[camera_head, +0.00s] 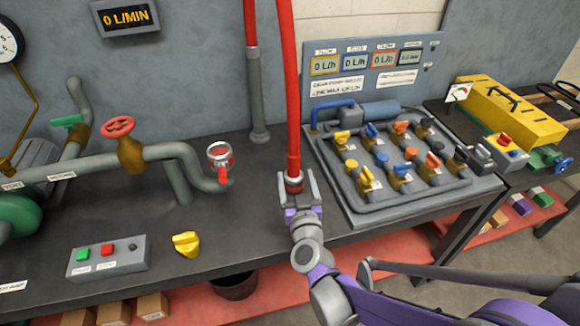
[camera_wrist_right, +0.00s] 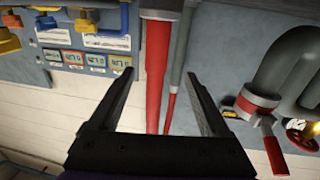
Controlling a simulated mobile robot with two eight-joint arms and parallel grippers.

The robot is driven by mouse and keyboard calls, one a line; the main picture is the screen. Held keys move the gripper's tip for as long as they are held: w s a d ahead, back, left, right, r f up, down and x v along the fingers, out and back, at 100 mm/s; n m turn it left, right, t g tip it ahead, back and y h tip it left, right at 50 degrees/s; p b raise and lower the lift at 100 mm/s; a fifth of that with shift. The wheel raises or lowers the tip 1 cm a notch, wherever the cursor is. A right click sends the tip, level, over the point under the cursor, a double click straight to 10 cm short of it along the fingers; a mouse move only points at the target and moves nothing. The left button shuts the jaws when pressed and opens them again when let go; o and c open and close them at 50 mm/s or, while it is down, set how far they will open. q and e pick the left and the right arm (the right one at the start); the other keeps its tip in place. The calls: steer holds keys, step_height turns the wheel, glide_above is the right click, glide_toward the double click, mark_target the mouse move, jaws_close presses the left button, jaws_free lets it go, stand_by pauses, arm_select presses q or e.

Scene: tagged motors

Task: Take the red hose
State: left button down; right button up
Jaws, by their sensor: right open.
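The red hose (camera_head: 290,90) hangs down from the top edge of the head view and ends in a metal coupling (camera_head: 294,180) above the bench. My right gripper (camera_head: 297,178) is at this end, with its two fingers open on either side of it. In the right wrist view the red hose (camera_wrist_right: 157,75) runs between the two dark fingers, with gaps visible on both sides. A second red length (camera_head: 250,22) at the back enters an upright grey pipe (camera_head: 257,95). Whether both lengths join is out of frame. My left gripper is not in view.
Left of the gripper, a grey pipe (camera_head: 178,151) with a red valve wheel (camera_head: 118,127) ends in an outlet with a red lever (camera_head: 222,172). A valve board (camera_head: 350,205) stands close on the right. A yellow knob (camera_head: 186,243) and button box (camera_head: 107,257) are at the front left.

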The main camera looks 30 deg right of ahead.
mark_target(292, 151)
steer(key=shift+w+d+f, duration=0.1)
steer(key=shift+w+d, duration=0.25)
steer(key=shift+d, duration=0.15)
steer(key=x, duration=1)
steer(key=shift+w, duration=0.2)
jaws_close()
stand_by(0.8)
